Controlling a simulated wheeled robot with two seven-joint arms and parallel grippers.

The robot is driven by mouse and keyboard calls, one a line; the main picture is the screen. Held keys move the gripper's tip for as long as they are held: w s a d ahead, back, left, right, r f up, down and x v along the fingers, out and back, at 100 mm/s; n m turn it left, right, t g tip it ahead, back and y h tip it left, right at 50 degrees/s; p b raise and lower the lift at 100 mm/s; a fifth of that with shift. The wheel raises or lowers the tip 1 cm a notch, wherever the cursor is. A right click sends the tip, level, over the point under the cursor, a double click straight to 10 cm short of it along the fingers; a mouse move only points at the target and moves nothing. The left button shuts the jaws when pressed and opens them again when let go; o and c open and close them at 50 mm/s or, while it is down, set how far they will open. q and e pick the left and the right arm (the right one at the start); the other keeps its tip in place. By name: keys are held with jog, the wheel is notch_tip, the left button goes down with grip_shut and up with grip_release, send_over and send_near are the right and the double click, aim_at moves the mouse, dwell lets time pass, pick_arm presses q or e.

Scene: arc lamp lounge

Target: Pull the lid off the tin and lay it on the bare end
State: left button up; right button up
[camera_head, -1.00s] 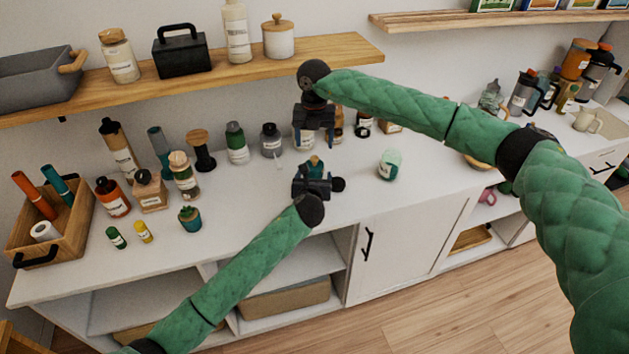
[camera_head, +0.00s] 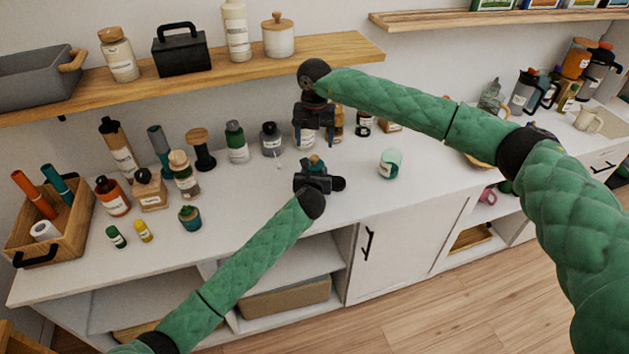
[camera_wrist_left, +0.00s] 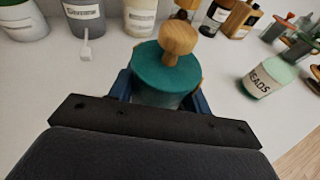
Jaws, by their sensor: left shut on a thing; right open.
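The tin (camera_wrist_left: 155,98) stands on the white sideboard top (camera_head: 350,197), with its teal lid (camera_wrist_left: 160,76) seated on it. A round wooden knob (camera_wrist_left: 179,38) rises from the lid. In the head view the lid (camera_head: 316,165) shows just behind my left gripper (camera_head: 315,174). My left gripper is shut on the tin, with one blue finger on either side of its body below the lid. My right gripper (camera_head: 314,141) is open and points down, a little behind and above the tin in the picture. The tin's lower part is hidden by my left gripper.
A pale jar marked BEADS (camera_wrist_left: 262,80) with a green top stands right of the tin. Bottles (camera_head: 238,142) line the back; a wooden caddy (camera_head: 72,215) stands at left. A wooden shelf (camera_head: 345,50) overhangs.

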aim_at(314, 157)
jog(key=shift+c, duration=0.9)
jog(key=shift+w+a+r, duration=0.1)
jog(key=shift+a+r, duration=0.15)
jog(key=shift+r, duration=0.3)
jog(key=shift+w+a+r, duration=0.1)
jog(key=shift+a+r, duration=0.1)
jog(key=shift+r, duration=0.35)
jog(key=shift+s+d+f+m, duration=0.15)
jog(key=shift+f+m, duration=2.35)
jog(key=shift+m, duration=0.1)
jog(key=shift+s+d+f+m, duration=0.15)
jog(key=shift+f+m, duration=2.3)
jog(key=shift+m, duration=0.15)
jog(key=c, duration=0.7)
